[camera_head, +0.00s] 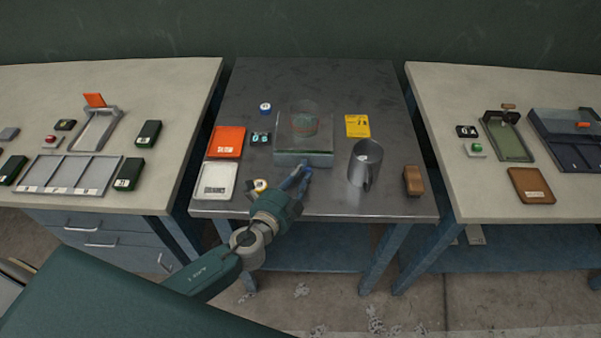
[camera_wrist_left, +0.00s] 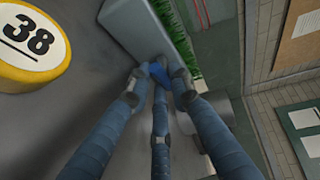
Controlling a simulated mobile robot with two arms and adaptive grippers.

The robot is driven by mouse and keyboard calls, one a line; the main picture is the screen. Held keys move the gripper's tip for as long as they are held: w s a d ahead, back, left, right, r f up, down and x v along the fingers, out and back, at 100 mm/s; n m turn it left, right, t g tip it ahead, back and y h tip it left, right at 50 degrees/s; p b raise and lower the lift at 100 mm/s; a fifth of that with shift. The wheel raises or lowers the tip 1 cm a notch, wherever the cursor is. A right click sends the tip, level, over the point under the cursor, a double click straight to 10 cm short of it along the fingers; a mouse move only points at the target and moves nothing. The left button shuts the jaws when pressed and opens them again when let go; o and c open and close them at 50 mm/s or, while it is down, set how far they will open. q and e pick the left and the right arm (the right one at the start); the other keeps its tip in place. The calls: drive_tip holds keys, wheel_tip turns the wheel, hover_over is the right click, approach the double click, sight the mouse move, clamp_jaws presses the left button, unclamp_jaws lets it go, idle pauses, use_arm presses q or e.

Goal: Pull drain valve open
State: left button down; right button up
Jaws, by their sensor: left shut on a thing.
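The test rig (camera_head: 290,158) is a grey base with a clear upper part and a clear cylinder (camera_head: 303,112) above it, at the middle of the dark table. In the left wrist view its grey wall (camera_wrist_left: 138,24) has green turf (camera_wrist_left: 178,38) beside it. A small blue part (camera_wrist_left: 158,70), which looks like the drain valve, is at the base's front side. My left gripper (camera_head: 304,172) is in front of the base, its fingers closed on the blue part, and it also shows in the left wrist view (camera_wrist_left: 157,82). The fingers hide most of the valve. My right gripper is out of view.
A metal jug (camera_head: 366,162) and a brush (camera_head: 413,181) stand to the right. A yellow card (camera_head: 357,126) lies behind them. An orange tray (camera_head: 226,141), a white scale (camera_head: 217,180) and a yellow "38" disc (camera_wrist_left: 30,42) are left of the rig. Side tables hold other items.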

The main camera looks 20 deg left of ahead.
use_arm(q)
drive_tip(key=shift+s+d+f+b, duration=0.1)
drive_tip(key=shift+s+d+b, duration=0.2)
drive_tip(key=shift+s, duration=0.65)
drive_tip(key=shift+s+d+f+b, duration=0.15)
drive_tip(key=shift+s+d, duration=0.1)
drive_tip(key=shift+s, duration=0.7)
drive_tip(key=c, duration=1.6)
unclamp_jaws()
drive_tip(key=shift+s+r, duration=0.1)
drive_tip(key=shift+r, duration=0.1)
drive_tip(key=v, duration=1.2)
